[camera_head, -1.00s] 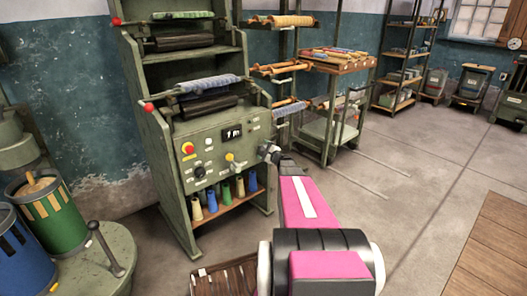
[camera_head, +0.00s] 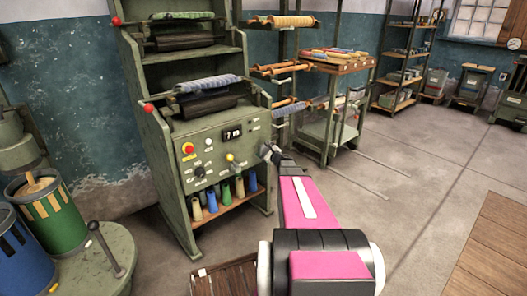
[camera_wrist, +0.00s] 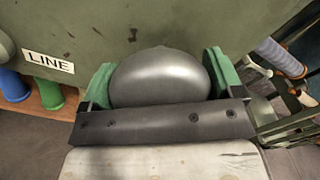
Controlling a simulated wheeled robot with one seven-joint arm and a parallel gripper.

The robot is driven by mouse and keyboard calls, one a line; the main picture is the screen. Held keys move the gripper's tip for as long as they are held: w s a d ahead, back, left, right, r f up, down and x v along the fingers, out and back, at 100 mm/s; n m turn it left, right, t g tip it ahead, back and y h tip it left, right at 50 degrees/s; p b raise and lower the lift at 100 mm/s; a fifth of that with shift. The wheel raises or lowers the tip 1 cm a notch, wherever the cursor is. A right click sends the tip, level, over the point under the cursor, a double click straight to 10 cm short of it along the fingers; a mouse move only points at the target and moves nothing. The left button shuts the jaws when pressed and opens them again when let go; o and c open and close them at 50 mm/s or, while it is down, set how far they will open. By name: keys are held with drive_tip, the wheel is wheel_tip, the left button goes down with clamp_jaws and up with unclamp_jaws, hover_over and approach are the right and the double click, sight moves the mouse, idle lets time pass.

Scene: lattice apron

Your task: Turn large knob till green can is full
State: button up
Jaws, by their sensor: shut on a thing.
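The large knob (camera_wrist: 160,77) is a smooth grey dome on the green machine panel in the wrist view. My gripper (camera_wrist: 157,82) is shut on it, with a green fingertip pad against each side. In the head view my gripper (camera_head: 268,154) is at the right edge of the sloping control panel and hides the knob. The green can (camera_head: 55,217) stands at the far left. Yellowish stripes show in its upper side, and tan material shows at its mouth. How full it is inside is unclear.
The green machine (camera_head: 190,110) carries a small dark display (camera_head: 232,133), a red button on yellow (camera_head: 188,149) and smaller controls. Coloured cones stand on its low shelf. A blue can (camera_head: 22,258) is beside the green can. A "LINE" label (camera_wrist: 48,62) is left of the knob.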

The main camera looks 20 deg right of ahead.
drive_tip(key=shift+f, duration=0.1)
drive_tip(key=o, duration=0.7)
drive_tip(key=v, duration=1.1)
